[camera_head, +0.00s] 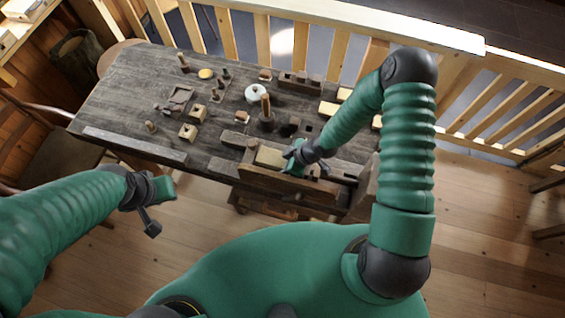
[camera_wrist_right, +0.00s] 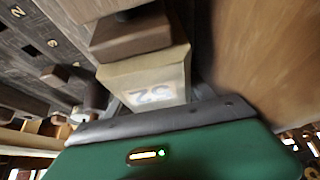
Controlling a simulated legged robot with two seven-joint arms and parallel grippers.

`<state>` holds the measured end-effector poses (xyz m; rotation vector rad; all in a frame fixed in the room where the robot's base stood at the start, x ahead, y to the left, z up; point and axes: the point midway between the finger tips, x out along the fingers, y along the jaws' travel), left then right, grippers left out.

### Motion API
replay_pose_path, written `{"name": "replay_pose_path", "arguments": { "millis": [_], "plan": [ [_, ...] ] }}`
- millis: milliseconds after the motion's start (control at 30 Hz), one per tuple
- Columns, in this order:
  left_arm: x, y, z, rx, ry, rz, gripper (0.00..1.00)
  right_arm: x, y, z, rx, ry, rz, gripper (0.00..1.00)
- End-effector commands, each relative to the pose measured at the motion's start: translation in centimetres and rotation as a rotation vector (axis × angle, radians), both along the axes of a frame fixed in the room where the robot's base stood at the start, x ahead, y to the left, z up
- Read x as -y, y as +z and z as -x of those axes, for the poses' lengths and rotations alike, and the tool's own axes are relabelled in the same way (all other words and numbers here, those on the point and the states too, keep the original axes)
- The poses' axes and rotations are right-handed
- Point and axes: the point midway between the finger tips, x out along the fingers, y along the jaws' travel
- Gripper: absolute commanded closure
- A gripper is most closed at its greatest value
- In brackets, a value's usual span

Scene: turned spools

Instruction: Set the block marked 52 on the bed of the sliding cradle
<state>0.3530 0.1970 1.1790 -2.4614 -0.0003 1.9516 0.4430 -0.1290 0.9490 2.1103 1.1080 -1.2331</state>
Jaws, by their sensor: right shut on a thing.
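The block marked 52 (camera_wrist_right: 150,85) is pale, with its number upside down in the right wrist view. My right gripper (camera_head: 298,160) is shut on it at the near side of the bench; the arm and gripper mostly hide the block in the head view. A brown wooden piece (camera_wrist_right: 130,35) lies just beyond the block; I cannot tell whether they touch. A brown wooden frame (camera_head: 285,187) runs along the bench's near edge beneath the gripper. I cannot tell for sure which part is the sliding cradle. My left gripper (camera_head: 160,208) is open and empty, off the bench's near edge.
The dark bench (camera_head: 125,85) carries several small blocks and pegs. A pale round piece (camera_head: 256,93) and a dark holder with an upright peg (camera_head: 266,108) stand behind my right gripper. A pale wooden railing (camera_head: 340,25) runs behind the bench. Floor at the front left is clear.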

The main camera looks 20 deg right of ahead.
Motion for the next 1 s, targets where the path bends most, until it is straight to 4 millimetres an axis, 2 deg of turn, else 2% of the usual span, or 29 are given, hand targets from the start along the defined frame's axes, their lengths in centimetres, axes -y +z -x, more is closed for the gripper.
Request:
{"name": "replay_pose_path", "arguments": {
  "millis": [167,200,400,633,733,1000],
  "plan": [
    [0.0,0.0,0.0,0.0,0.0,0.0,0.77,-0.04,0.02,-0.02,0.001,-0.001,0.0,0.96],
    [0.0,0.0,0.0,0.0,0.0,0.0,0.77,-0.04,0.03,-0.03,0.001,-0.001,0.0,0.37],
    [0.0,0.0,0.0,0.0,0.0,0.0,0.77,-0.03,0.02,-0.02,0.001,-0.001,0.0,0.13],
    [0.0,-0.02,0.0,0.0,0.0,0.0,0.77,-0.04,-0.05,0.15,-0.002,0.0,0.0,0.14],
    [0.0,-0.02,0.01,0.0,0.0,0.0,0.77,-0.05,-0.06,0.2,-0.003,0.001,0.001,0.01],
    [0.0,0.04,0.0,0.0,0.0,0.0,0.77,-0.16,-0.01,0.39,-0.006,0.003,-0.001,0.0]
  ]
}}
